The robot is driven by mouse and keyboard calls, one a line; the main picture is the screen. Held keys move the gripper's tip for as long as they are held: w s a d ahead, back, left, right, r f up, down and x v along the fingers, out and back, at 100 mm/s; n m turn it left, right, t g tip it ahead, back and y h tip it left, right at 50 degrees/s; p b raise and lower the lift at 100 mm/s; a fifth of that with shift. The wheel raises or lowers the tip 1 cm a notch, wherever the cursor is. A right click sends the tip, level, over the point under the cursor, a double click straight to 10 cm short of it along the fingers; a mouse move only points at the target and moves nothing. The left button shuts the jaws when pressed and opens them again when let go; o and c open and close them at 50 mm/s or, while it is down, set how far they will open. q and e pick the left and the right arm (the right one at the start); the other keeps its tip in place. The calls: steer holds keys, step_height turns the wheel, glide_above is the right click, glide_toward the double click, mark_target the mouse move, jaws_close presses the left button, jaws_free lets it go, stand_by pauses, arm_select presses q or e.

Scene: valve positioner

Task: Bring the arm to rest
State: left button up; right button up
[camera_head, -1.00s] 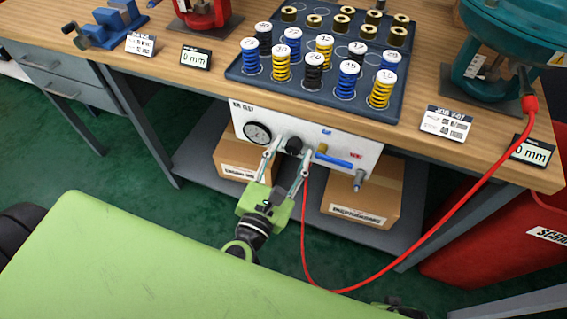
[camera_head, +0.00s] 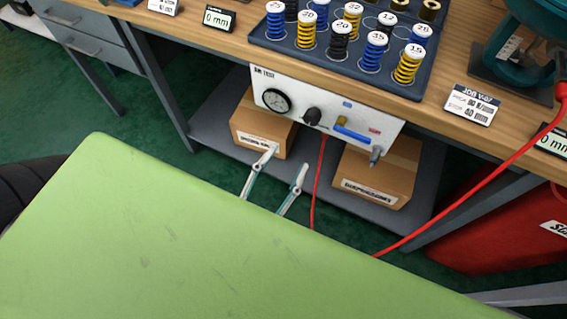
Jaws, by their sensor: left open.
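My left gripper (camera_head: 285,166) shows only by its two fingers, which stick up past the far edge of my green body panel. The fingers are spread apart with nothing between them. The gripper is below and clear of the white air test panel (camera_head: 365,135) under the bench edge. The panel's black knob (camera_head: 312,117) stands free of the fingers. The rest of the left arm is hidden behind my green panel. My right gripper is not in view.
A wooden bench (camera_head: 440,95) carries a dark tray (camera_head: 268,36) of colored springs. Cardboard boxes (camera_head: 380,170) stand on the lower shelf. A red hose (camera_head: 470,198) loops from the valve at right down behind my panel. A red bin (camera_head: 500,235) stands at right.

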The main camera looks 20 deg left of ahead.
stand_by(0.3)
